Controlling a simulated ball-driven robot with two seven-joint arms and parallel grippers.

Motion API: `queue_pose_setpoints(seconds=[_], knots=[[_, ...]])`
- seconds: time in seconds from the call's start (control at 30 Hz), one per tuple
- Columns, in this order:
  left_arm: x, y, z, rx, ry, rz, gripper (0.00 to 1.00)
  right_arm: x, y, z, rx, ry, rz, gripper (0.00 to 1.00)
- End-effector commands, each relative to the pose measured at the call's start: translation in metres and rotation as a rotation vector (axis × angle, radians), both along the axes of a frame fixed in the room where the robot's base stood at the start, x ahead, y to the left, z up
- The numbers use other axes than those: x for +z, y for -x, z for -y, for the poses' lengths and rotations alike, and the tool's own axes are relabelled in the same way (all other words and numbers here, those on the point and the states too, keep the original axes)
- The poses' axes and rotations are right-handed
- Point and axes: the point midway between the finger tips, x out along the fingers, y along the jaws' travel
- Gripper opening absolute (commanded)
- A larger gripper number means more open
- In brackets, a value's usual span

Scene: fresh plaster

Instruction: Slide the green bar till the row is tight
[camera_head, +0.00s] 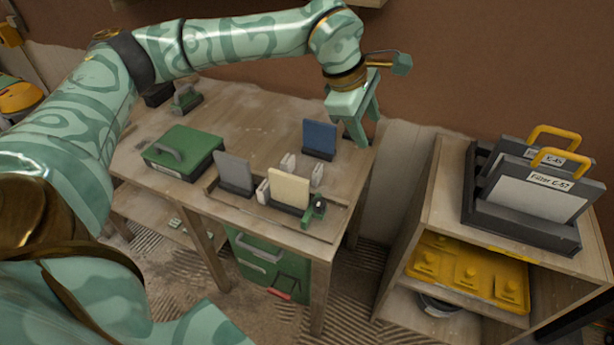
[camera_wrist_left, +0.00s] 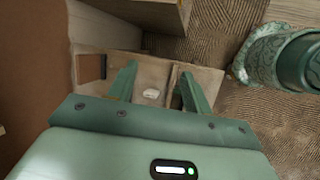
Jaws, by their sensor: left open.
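The green bar (camera_head: 314,211), a small upright piece with a dark knob, stands at the right end of a wooden tray (camera_head: 322,235) on the workbench. Left of it stand a cream block (camera_head: 289,189), a small white piece (camera_head: 263,191) and a grey block (camera_head: 234,173), with gaps I cannot measure. Two more white pieces (camera_head: 316,174) and a blue block (camera_head: 319,138) stand behind. My left gripper (camera_head: 361,143) is open and empty, pointing down near the bench's back right corner, behind and right of the bar. Its spread fingers show in the left wrist view (camera_wrist_left: 157,92). My right gripper is out of view.
A green case (camera_head: 184,152) lies on the bench's left. A shelf unit (camera_head: 447,190) stands on the right, holding a dark rack (camera_head: 520,228) of filters on top and a yellow tray (camera_head: 468,272) below. The bench behind the blocks has bare room. A brown wall rises behind.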

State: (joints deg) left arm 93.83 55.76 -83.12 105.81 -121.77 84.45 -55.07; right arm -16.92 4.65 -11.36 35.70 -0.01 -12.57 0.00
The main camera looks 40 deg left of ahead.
Motion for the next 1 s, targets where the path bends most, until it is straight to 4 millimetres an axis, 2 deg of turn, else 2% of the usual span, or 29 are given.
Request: queue_pose_setpoints(seconds=[0.03,0.1,0.2,0.3,0.47,0.8,1.0], knots=[[-0.018,0.016,-0.016,-0.015,-0.089,-0.09,0.5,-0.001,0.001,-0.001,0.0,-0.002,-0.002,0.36],[-0.028,0.034,-0.031,-0.048,-0.183,-0.193,0.5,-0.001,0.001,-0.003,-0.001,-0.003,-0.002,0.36],[-0.03,0.054,-0.042,-0.096,-0.249,-0.295,0.5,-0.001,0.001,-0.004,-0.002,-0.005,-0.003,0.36],[-0.032,0.066,-0.045,-0.147,-0.27,-0.35,0.5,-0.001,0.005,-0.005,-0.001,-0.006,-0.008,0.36],[-0.05,0.066,-0.045,-0.174,-0.273,-0.348,0.5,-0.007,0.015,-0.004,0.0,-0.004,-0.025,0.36],[-0.137,0.066,-0.044,-0.172,-0.271,-0.352,0.5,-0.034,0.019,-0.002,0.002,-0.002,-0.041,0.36],[-0.176,0.066,-0.044,-0.172,-0.27,-0.349,0.5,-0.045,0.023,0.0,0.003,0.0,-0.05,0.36]])
